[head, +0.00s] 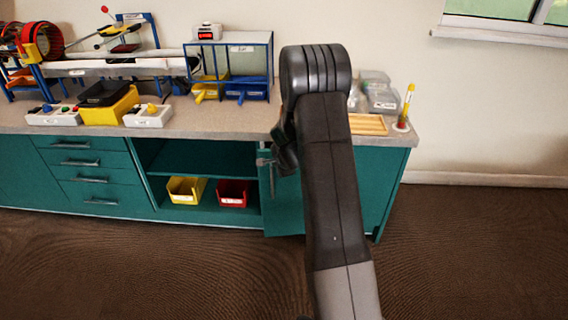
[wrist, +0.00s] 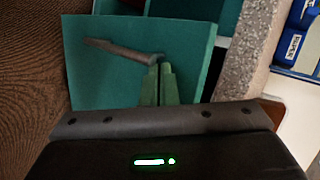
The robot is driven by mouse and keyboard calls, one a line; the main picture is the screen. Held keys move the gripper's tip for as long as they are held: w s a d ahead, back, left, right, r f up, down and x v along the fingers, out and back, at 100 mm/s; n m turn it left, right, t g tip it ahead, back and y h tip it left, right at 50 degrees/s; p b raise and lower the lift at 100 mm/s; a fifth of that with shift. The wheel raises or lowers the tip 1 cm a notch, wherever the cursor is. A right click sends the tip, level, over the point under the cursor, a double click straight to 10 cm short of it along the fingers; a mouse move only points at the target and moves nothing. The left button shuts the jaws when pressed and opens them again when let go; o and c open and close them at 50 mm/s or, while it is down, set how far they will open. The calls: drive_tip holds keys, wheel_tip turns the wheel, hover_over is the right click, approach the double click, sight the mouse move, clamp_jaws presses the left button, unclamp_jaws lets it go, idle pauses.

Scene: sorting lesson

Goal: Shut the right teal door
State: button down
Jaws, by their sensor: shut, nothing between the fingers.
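The right teal door (head: 285,205) stands partly open in the head view, its lower edge out past the cabinet base. Its dark bar handle (head: 271,180) is near its free edge. My arm hides much of the door. In the wrist view the door (wrist: 110,75) fills the middle, with the handle (wrist: 118,49) across it. My gripper (wrist: 157,68) is shut and empty, its fingertips at one end of the handle. I cannot tell whether they touch. In the head view my gripper (head: 265,160) is at the door's upper left.
The open cabinet holds a yellow bin (head: 186,191) and a red bin (head: 233,193). The counter (head: 220,125) above carries a blue-framed rack (head: 235,62), a wooden tray (head: 367,124) and several other items. The brown floor (head: 150,265) in front is clear.

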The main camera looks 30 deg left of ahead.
drive_tip(key=shift+w+a+p, duration=0.65)
drive_tip(key=shift+w+a, duration=0.1)
drive_tip(key=shift+w, duration=0.3)
drive_tip(key=shift+w+a+p, duration=0.6)
drive_tip(key=shift+w+a, duration=0.15)
drive_tip(key=shift+w, duration=0.3)
